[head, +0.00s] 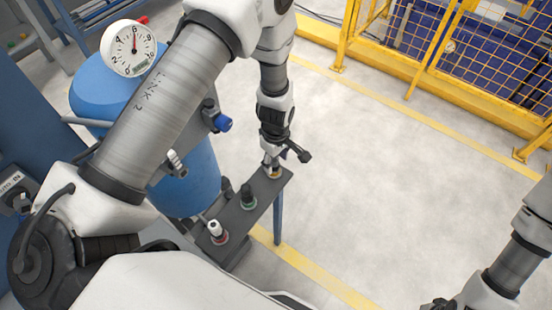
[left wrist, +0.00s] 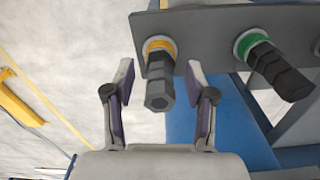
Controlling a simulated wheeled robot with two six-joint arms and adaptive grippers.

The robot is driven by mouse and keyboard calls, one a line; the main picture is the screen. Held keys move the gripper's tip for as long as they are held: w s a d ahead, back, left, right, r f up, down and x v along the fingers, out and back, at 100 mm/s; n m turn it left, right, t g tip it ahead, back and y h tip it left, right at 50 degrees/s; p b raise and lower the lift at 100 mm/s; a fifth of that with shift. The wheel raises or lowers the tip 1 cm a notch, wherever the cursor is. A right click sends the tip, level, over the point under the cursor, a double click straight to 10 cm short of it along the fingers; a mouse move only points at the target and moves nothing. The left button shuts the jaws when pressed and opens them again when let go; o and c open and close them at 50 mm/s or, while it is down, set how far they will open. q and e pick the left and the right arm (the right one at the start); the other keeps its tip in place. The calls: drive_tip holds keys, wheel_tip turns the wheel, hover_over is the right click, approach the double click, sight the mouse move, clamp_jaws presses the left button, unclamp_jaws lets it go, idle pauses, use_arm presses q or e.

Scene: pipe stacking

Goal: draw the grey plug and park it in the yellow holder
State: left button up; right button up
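A grey plug (left wrist: 158,88) with a hexagonal end sits in a yellow-orange ring holder (left wrist: 159,46) on a grey bar (left wrist: 205,25). My left gripper (left wrist: 160,70) is open around this plug, with a gap on each side. In the head view the left gripper (head: 275,160) is at the far end of the bar (head: 233,217) and partly hides the yellow holder (head: 274,173). My right gripper (head: 440,303) is at the bottom right edge, partly cut off; its opening cannot be made out.
A black plug (head: 248,193) stands in a green ring, and a white-topped plug (head: 216,229) in a red ring, on the same bar. A blue barrel (head: 190,180) with a dial gauge (head: 130,48) stands to the left. Open floor (head: 380,170) lies to the right, before a yellow fence (head: 430,60).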

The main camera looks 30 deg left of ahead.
use_arm(q)
drive_tip(key=shift+r, duration=0.1)
wheel_tip(320, 180, up, 12)
idle(0.5)
